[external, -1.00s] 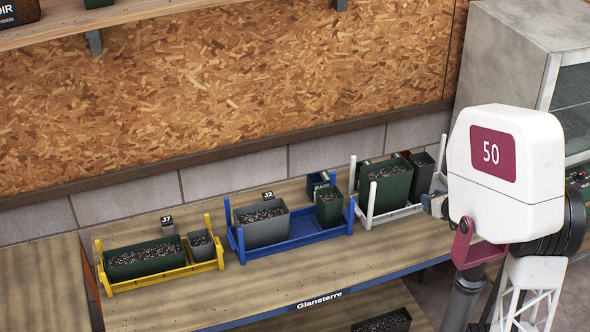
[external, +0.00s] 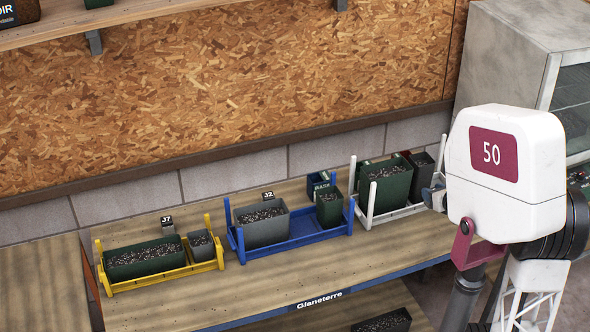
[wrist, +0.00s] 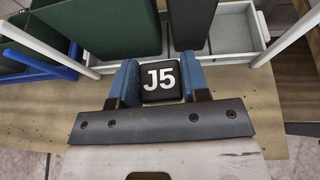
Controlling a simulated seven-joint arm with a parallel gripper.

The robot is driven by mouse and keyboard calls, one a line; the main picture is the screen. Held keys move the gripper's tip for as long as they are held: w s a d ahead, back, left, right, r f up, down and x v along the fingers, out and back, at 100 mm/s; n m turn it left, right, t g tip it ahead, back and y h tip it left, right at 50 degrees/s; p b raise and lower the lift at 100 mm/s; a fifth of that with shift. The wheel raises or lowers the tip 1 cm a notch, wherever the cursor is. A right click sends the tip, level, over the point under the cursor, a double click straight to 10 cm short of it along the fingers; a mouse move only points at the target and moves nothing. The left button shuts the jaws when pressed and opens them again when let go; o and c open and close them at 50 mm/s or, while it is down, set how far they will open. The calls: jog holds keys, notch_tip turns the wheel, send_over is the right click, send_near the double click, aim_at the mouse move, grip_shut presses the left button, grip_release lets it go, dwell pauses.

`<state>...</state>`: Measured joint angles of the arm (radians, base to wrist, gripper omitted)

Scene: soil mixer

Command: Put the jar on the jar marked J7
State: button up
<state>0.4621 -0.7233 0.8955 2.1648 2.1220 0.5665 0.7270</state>
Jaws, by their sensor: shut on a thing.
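My gripper (wrist: 160,85) has blue fingers, shut on a dark jar (wrist: 172,97) with a white J5 on its top. They are in front of the white tray (wrist: 227,78) in the wrist view. In the external view my gripper (external: 432,193) is at the right, mostly hidden by my arm, and the held jar cannot be made out. The jar marked J7 (external: 168,229) stands behind the yellow tray (external: 160,279) at the left, far from my gripper.
The blue tray (external: 300,241) stands mid-bench with soil-filled pots; a J2 marker (external: 268,195) shows behind it. The white tray's posts and a green pot (external: 388,187) are close to my gripper. The bench (external: 270,272) is clear in front of the trays.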

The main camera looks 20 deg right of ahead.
jog(key=w+a+r+n+g+y, duration=0.25)
jog(key=a+r+n+y, duration=0.2)
jog(key=a, duration=0.55)
jog(key=w+a+r+n+g+y, duration=0.25)
jog(key=a+r, duration=0.35)
jog(key=a, duration=0.3)
jog(key=w+a+r+n+g+y, duration=0.2)
jog(key=w+a+r+n+y, duration=0.3)
jog(key=a, duration=0.5)
jog(key=w+a+f+n+g, duration=0.1)
jog(key=a+f, duration=0.3)
jog(key=a, duration=0.9)
jog(key=w+a+f+n+g, duration=0.2)
jog(key=a+f, duration=0.3)
jog(key=a, duration=0.8)
jog(key=w+a+f+n+g, duration=0.2)
jog(key=a+f, duration=0.3)
jog(key=a, duration=0.8)
jog(key=shift+w+f+g+y, duration=0.15)
jog(key=shift+f+g+y, duration=0.15)
jog(key=shift+g, duration=0.4)
jog(key=shift+w+a, duration=0.1)
